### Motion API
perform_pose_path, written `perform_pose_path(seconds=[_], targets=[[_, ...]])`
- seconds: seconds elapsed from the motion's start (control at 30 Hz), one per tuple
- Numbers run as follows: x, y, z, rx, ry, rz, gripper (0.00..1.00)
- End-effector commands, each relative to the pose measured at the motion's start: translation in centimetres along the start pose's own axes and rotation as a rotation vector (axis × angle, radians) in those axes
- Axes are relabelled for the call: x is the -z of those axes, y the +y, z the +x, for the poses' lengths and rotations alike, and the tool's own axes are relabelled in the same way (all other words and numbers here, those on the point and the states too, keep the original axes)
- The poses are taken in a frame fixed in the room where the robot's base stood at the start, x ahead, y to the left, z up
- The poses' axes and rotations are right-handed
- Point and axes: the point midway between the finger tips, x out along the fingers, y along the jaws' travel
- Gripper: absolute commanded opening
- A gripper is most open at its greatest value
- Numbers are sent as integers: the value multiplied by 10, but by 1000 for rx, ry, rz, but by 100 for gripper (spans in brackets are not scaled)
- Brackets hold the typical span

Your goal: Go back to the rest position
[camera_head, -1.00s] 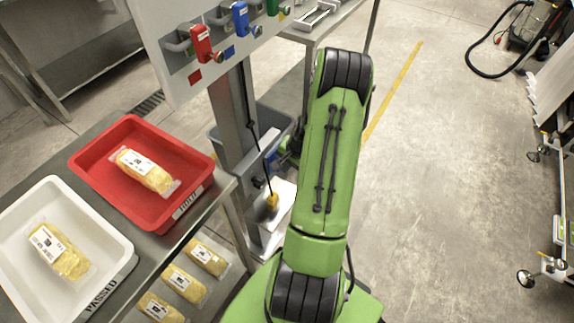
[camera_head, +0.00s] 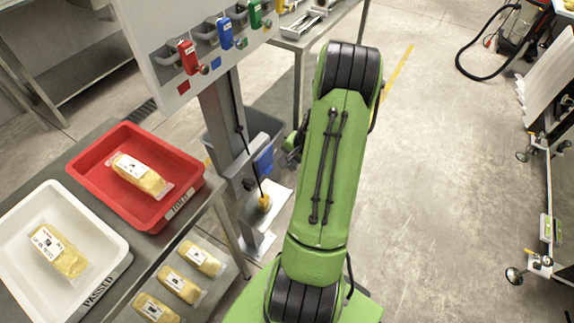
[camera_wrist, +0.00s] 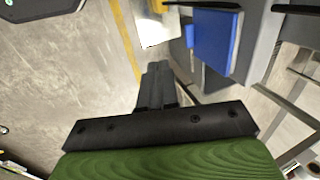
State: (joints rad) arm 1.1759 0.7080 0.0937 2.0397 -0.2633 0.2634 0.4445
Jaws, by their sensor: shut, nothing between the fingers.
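My gripper (camera_wrist: 157,84) shows in the wrist view with its two dark fingers together and nothing between them. It hangs over the floor, and a blue block-like part (camera_wrist: 214,42) on a grey surface appears just to its right. In the head view my green arm stands in the middle of the picture and hides the gripper itself.
A red tray (camera_head: 182,205) labelled HOLD and a white tray (camera_head: 112,262) labelled PASSED each hold a yellow packet on the left table. A panel (camera_head: 150,50) with red, blue and green padlocks stands behind. Floor (camera_head: 430,180) to the right is clear.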

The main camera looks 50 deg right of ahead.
Motion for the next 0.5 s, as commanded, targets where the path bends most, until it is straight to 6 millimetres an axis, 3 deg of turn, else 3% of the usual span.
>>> perform_pose_path(seconds=[0.1, 0.2, 0.5], targets=[[0, 1, -25, 1, 3, -1, 0], [0, 3, -35, 1, 2, -1, 0], [0, 4, -37, 0, -1, -1, 0]])
